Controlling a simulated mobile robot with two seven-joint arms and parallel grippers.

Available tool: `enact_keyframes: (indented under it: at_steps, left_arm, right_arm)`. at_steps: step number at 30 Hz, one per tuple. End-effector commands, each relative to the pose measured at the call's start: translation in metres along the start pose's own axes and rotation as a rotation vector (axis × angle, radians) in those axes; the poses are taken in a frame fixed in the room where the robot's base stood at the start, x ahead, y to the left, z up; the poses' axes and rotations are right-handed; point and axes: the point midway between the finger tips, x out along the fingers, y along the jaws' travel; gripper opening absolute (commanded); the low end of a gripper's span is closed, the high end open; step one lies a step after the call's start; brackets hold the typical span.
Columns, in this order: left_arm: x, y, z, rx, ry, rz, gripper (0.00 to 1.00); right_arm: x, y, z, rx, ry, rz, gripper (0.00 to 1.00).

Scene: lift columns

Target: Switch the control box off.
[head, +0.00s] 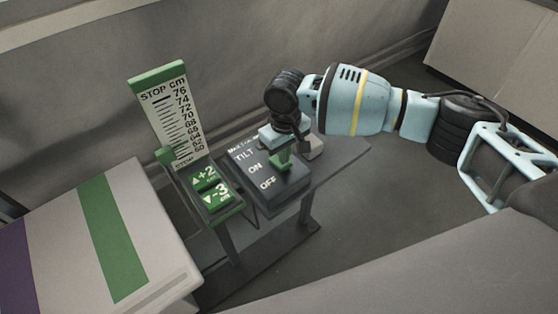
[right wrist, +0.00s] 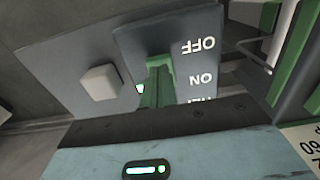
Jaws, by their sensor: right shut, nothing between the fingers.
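The control box (head: 288,186) is a dark grey box with white TILT, ON and OFF labels, on a small grey stand. It also shows upside down in the right wrist view (right wrist: 205,22). A green lever (right wrist: 157,80) stands in its slot, beside the ON label in that view. My right gripper (head: 281,152) is shut and empty, pointing down right over the green lever. It hides part of the lever in the head view, and I cannot tell whether it touches it. A small light (right wrist: 140,89) glows beside the lever. My left gripper is in neither view.
Left of the box stand a green pad (head: 215,208) marked +2 and -3 and an upright height scale (head: 170,115) in cm. A pale block (right wrist: 101,83) sits beside the box. A large case with a green stripe (head: 113,240) fills the lower left.

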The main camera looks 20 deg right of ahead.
Motion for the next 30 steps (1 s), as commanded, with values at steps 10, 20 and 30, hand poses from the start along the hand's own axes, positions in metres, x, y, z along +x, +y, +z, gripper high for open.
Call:
enact_keyframes:
  at_steps: [10,20,30]
  left_arm:
    - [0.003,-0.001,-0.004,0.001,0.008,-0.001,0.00]
    - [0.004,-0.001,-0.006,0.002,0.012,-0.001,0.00]
    - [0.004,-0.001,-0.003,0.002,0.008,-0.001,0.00]
  right_arm:
    - [0.005,0.000,0.000,0.000,0.000,0.000,0.00]
    - [0.009,0.000,0.000,0.000,0.000,0.000,0.00]
    - [0.013,0.000,0.000,0.001,0.000,0.000,0.00]
